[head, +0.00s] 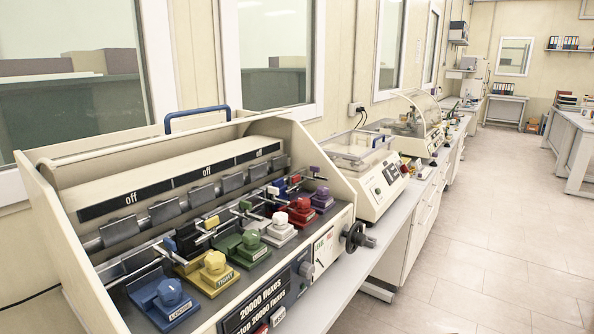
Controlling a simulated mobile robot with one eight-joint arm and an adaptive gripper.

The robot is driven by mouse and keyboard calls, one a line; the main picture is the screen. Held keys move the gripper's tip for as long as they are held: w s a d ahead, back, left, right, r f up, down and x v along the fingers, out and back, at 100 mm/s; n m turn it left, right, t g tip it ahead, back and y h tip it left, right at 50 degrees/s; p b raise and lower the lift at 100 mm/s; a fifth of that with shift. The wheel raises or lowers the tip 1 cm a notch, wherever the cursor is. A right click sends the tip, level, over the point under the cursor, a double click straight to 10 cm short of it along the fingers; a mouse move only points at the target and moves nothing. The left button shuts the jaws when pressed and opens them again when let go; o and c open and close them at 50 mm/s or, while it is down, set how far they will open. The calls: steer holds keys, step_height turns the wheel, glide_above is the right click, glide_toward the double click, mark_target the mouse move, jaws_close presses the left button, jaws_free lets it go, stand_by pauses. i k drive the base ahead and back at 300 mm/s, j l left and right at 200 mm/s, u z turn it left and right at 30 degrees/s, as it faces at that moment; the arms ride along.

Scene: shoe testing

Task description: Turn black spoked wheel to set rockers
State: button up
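The black spoked wheel (356,236) sticks out from the right end of the beige flexing machine (90,262), low down, above the bench edge. Its spokes are too small to make out clearly. Inside the open machine is a row of grey metal rockers (163,211) on a shaft. In front of them is a row of coloured clamp blocks, from a blue one (167,302) at the near left to a purple one (321,200) at the far right. My gripper is not in view.
The machine stands on a long bench (350,279) along the left wall. Another beige machine (368,175) stands just behind the wheel's end. A blue handle (197,113) rises at the machine's back. The tiled floor (480,235) to the right is clear.

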mark_target(355, 238)
steer(key=i+l+u, duration=0.2)
steer(key=l, duration=0.15)
steer(key=i+l+u, duration=0.2)
steer(key=l, duration=0.15)
steer(key=l+u, duration=0.2)
steer(key=l, duration=0.2)
